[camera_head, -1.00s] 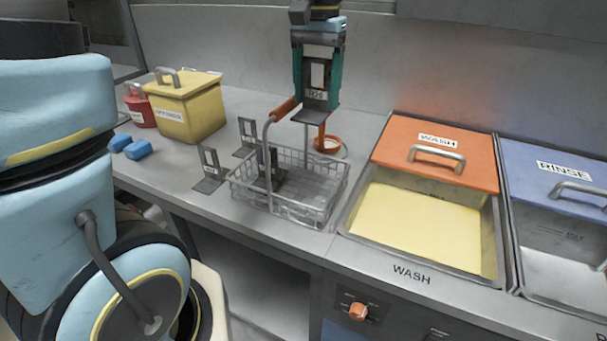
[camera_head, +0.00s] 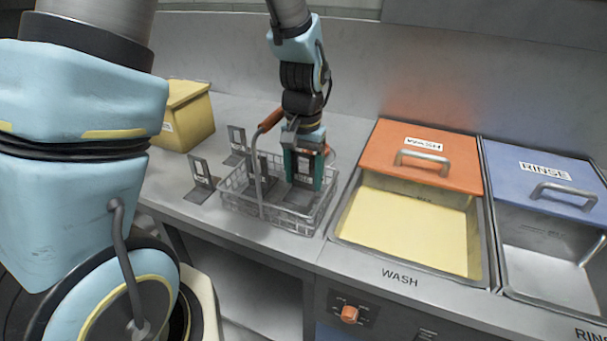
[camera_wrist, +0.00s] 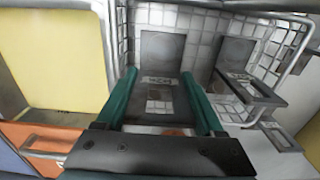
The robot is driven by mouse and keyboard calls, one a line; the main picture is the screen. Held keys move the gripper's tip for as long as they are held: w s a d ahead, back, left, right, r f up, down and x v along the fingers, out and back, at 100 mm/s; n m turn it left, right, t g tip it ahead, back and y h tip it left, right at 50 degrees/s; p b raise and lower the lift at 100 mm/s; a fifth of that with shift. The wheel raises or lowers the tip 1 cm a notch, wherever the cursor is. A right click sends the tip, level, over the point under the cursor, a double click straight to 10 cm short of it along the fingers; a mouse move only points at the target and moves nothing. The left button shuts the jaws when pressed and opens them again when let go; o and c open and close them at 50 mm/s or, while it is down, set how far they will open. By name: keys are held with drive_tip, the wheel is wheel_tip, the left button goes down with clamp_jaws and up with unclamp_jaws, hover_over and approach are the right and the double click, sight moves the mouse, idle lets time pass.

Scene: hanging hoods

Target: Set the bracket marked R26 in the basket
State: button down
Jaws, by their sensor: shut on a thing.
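The wire basket (camera_head: 243,208) stands on the counter with its orange-gripped handle upright. My gripper (camera_head: 304,180) reaches down into the basket's right half. Its teal fingers are shut on a dark grey bracket (camera_head: 303,168), which is upright with its foot low, close to the basket floor. I cannot tell if the foot touches. In the wrist view the held bracket (camera_wrist: 162,52) sits between the fingers; its label is too small to read now. Another bracket (camera_head: 262,168) stands in the basket's left half, also seen in the wrist view (camera_wrist: 238,52).
Two more brackets, one nearer (camera_head: 201,178) and one farther (camera_head: 236,146), stand on the counter left of the basket. A yellow box (camera_head: 188,118) is behind them. The wash basin (camera_head: 405,232) with its orange lid (camera_head: 395,143) is close on the right, then the blue-lidded rinse basin (camera_head: 555,262).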

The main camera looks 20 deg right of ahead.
drive_tip(key=shift+f, duration=0.15)
drive_tip(key=shift+f+b, duration=0.35)
drive_tip(key=shift+f, duration=0.2)
drive_tip(key=shift+f, duration=0.1)
drive_tip(key=shift+c, duration=1.4)
unclamp_jaws()
wheel_tip(320, 180, up, 13)
drive_tip(key=p, duration=1)
drive_tip(key=shift+r+p, duration=0.2)
drive_tip(key=shift+p, duration=0.1)
